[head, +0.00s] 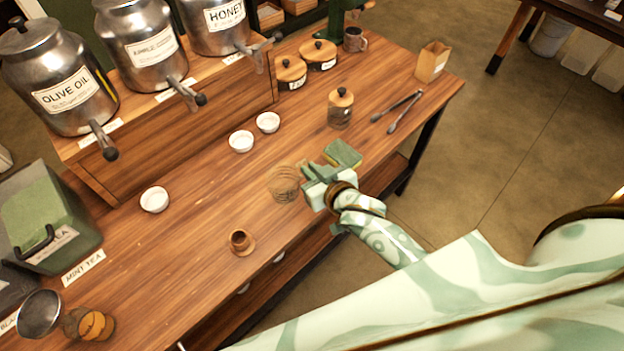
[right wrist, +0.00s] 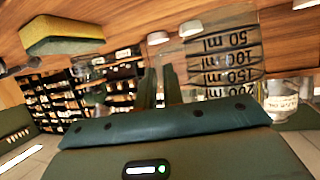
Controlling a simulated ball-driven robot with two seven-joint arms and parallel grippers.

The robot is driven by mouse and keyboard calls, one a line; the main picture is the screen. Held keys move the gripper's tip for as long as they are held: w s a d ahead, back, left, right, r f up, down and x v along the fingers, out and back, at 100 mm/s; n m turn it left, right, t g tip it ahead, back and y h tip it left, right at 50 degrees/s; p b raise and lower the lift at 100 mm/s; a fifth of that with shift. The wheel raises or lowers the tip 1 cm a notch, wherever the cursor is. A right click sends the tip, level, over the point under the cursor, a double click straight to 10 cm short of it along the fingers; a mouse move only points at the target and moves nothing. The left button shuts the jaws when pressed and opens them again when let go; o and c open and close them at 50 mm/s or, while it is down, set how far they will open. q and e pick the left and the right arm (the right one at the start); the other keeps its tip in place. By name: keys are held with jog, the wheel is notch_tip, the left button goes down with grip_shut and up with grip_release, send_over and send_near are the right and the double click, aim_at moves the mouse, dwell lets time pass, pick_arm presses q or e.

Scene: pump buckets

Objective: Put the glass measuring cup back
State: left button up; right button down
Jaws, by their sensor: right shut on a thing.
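The clear glass measuring cup (head: 284,184) is at the table's near right part in the head view. In the right wrist view the cup (right wrist: 222,65) shows dark millilitre marks that appear upside down. My right gripper (head: 306,172) comes from the right and is shut on the cup's right side. Its fingers also show in the right wrist view (right wrist: 160,88). I cannot tell whether the cup touches the table or hangs just above it. My left gripper is not in view.
A green and yellow sponge (head: 343,153) lies close behind my right gripper. A small wooden cup (head: 241,242) stands in front. White bowls (head: 241,141), a lidded jar (head: 340,108) and tongs (head: 397,110) stand or lie farther off. Metal dispensers (head: 60,80) line the raised wooden shelf.

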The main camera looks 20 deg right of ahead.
jog(key=shift+w+d+f, duration=0.25)
jog(key=shift+w+f, duration=0.1)
jog(key=shift+f, duration=0.15)
jog(key=f+b, duration=0.1)
jog(key=f, duration=0.1)
jog(key=f+b, duration=0.1)
jog(key=shift+w+d+f, duration=0.15)
jog(key=shift+w+f, duration=0.05)
jog(key=shift+f, duration=0.2)
jog(key=shift+r, duration=0.1)
jog(key=c, duration=1.5)
grip_release()
